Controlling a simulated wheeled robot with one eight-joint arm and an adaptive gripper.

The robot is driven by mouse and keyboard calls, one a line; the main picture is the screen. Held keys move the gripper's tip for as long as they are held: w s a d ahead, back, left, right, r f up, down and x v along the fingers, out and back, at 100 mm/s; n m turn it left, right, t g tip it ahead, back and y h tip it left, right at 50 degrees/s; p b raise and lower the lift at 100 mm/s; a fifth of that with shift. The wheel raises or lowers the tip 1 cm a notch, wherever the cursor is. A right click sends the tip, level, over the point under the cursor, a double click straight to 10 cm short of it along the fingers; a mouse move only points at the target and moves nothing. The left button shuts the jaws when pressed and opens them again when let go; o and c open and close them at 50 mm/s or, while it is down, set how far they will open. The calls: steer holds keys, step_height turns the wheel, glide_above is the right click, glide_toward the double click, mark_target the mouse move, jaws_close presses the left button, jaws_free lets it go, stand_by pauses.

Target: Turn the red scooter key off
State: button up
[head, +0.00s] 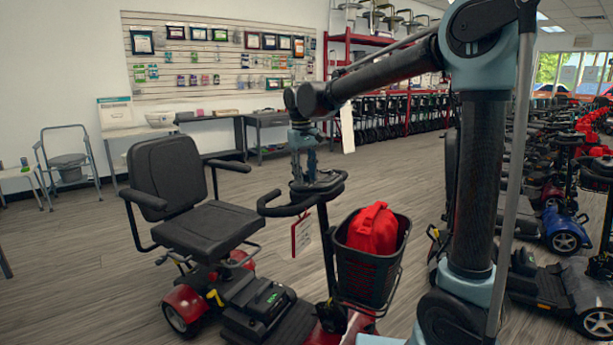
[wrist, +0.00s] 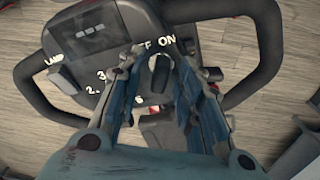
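The red scooter (head: 185,305) has a black seat, black handlebars and a front basket. Its black control panel (wrist: 95,32) fills the upper middle of the wrist view, with white ON lettering, a partly hidden OFF, a LAMP label and dial numbers. A black key-like piece (wrist: 158,72) stands just below the OFF/ON lettering; which way it is turned is unclear. My gripper (wrist: 156,58) is open over the panel, with one finger on each side of this piece. Contact is not clear. In the head view my gripper (head: 302,165) points down at the handlebars (head: 282,208); the key is hidden there.
The looped handlebar (wrist: 262,60) curves around the panel on both sides. A black basket (head: 368,275) holding a red bag (head: 373,230) is in front of the tiller. More scooters (head: 563,235) stand in rows at the right. Open floor lies behind and left.

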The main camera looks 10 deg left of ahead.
steer(key=shift+f, duration=0.15)
steer(key=shift+c, duration=0.5)
jaws_close()
steer(key=n, duration=0.5)
steer(key=shift+w+n+g, duration=0.1)
steer(key=shift+n+g, duration=0.2)
steer(key=shift+n, duration=0.1)
steer(key=n, duration=0.5)
steer(key=shift+n+g, duration=0.4)
steer(key=shift+o, duration=0.5)
jaws_free()
